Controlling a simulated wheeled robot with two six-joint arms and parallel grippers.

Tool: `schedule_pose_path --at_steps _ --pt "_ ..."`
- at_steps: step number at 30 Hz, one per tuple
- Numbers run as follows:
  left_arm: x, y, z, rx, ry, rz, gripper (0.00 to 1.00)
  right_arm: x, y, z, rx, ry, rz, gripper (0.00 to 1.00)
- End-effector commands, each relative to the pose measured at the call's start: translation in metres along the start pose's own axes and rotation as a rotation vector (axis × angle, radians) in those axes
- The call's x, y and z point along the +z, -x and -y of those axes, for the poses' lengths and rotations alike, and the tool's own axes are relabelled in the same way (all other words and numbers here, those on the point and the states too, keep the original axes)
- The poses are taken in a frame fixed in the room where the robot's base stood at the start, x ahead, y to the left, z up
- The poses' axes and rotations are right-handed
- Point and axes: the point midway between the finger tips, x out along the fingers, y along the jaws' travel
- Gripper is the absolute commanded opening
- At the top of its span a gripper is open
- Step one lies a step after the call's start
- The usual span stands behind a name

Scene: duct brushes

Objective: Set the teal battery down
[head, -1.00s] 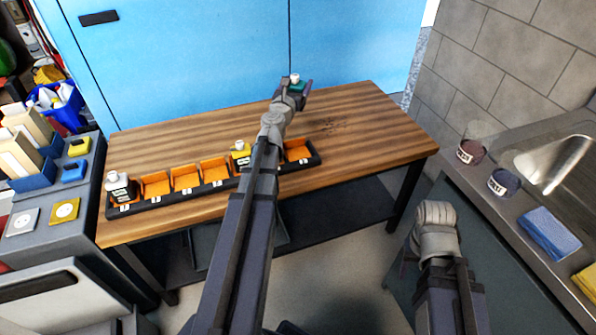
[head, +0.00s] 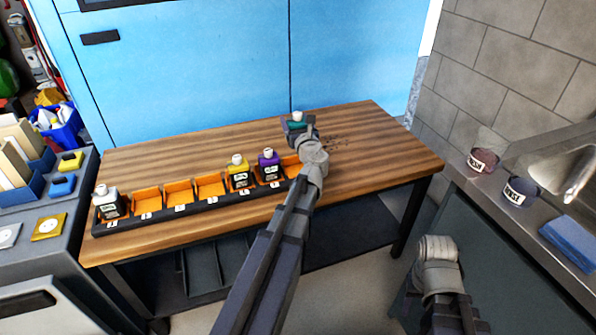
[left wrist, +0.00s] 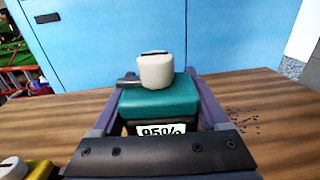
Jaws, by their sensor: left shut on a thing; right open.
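The teal battery (head: 296,125) has a white cap and is held upright by my left gripper (head: 298,128) above the back part of the wooden table. In the left wrist view the battery (left wrist: 160,97) sits between both fingers, with a label reading 95%. I cannot tell whether its base touches the table. A black rack (head: 190,208) with orange slots runs along the table. My right gripper (head: 412,285) is open and empty, low at the right beside the table, its fingers mostly hidden.
Several slots between are empty. My left forearm covers the rack's right end. Cups (head: 520,190) stand by the sink. The back left tabletop is clear.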

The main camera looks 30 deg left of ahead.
Motion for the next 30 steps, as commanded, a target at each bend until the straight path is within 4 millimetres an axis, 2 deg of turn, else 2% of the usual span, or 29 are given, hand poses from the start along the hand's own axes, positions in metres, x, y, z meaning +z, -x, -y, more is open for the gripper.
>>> schedule_pose_path --at_steps 6,13,17,24,27,30 --pt "0.001 0.011 -0.004 0.093 -0.001 0.001 0.0 0.0 0.001 0.0 0.0 0.0 0.0 0.5" --pt "-0.004 0.011 -0.005 0.101 -0.001 0.001 0.0 0.0 -0.004 0.0 0.0 0.0 0.0 0.5" --pt "-0.018 0.011 -0.005 0.1 -0.001 0.001 0.0 -0.001 -0.018 0.001 0.002 0.001 0.0 0.5" --pt "-0.055 0.011 -0.005 0.1 -0.001 0.001 0.0 -0.004 -0.055 0.005 0.004 0.005 -0.001 0.5" --pt "-0.064 0.011 -0.005 0.1 -0.001 0.001 0.0 -0.004 -0.063 0.006 0.003 0.007 -0.002 0.5" --pt "-0.064 0.011 -0.005 0.1 -0.001 0.001 0.0 -0.004 -0.064 0.006 0.002 0.008 -0.002 0.5"
